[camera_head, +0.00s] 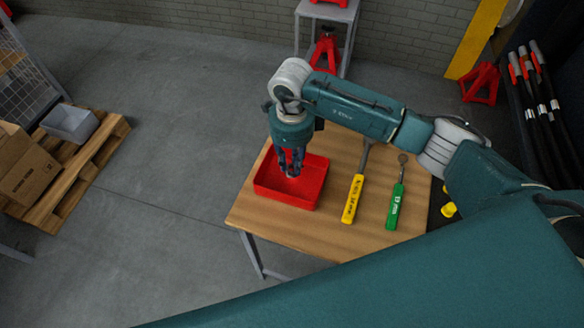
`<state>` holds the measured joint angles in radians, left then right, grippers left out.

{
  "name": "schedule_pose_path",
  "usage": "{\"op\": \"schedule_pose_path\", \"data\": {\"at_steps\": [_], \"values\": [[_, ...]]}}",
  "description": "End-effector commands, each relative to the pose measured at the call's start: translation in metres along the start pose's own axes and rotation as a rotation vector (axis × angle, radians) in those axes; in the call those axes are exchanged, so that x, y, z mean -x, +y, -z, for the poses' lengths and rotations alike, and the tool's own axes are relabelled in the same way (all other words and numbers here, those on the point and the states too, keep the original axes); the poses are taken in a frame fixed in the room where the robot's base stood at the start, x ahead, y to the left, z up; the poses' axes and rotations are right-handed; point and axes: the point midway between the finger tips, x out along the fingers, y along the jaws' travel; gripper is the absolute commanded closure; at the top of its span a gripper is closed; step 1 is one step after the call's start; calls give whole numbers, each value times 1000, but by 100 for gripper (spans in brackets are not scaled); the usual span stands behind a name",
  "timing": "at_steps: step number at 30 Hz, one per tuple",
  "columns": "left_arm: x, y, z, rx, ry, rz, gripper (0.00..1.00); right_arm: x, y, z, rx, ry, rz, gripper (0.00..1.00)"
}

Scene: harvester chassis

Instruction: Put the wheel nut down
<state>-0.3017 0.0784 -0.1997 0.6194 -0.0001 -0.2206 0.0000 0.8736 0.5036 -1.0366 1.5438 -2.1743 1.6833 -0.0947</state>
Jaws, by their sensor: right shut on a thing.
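My right gripper (290,172) points down over the red tray (307,201) on the wooden table. Its fingers are shut on the wheel nut (291,174), a small grey piece low between the fingertips. The nut is mostly hidden by the fingers. I cannot tell whether it touches the tray's floor. My left gripper is not in view.
The wooden table (280,229) also carries a yellow-handled tool (353,198) and a green-handled tool (396,206), right of the tray. A pallet (92,152) with a cardboard box (27,172) and a grey bin (70,123) stands at left. Open floor lies between.

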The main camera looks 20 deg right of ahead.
Motion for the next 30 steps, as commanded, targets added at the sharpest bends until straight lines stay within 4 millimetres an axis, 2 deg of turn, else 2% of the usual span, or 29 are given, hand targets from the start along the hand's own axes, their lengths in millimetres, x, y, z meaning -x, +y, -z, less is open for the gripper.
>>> {"op": "schedule_pose_path", "data": {"at_steps": [9, 22, 23, 25, 26, 30], "values": [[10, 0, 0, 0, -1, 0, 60, -40, 1, 0, 1, 2, -2, 100], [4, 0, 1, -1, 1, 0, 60, -49, 0, 0, 2, 1, 0, 100], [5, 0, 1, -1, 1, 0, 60, -49, 0, 0, 2, 1, 0, 76], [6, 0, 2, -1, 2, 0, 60, -48, 0, 0, 2, 1, 0, 62], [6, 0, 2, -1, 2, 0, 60, -48, 0, 0, 2, 1, 0, 59], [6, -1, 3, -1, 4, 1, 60, -47, 0, 0, 2, 1, 0, 59]]}}
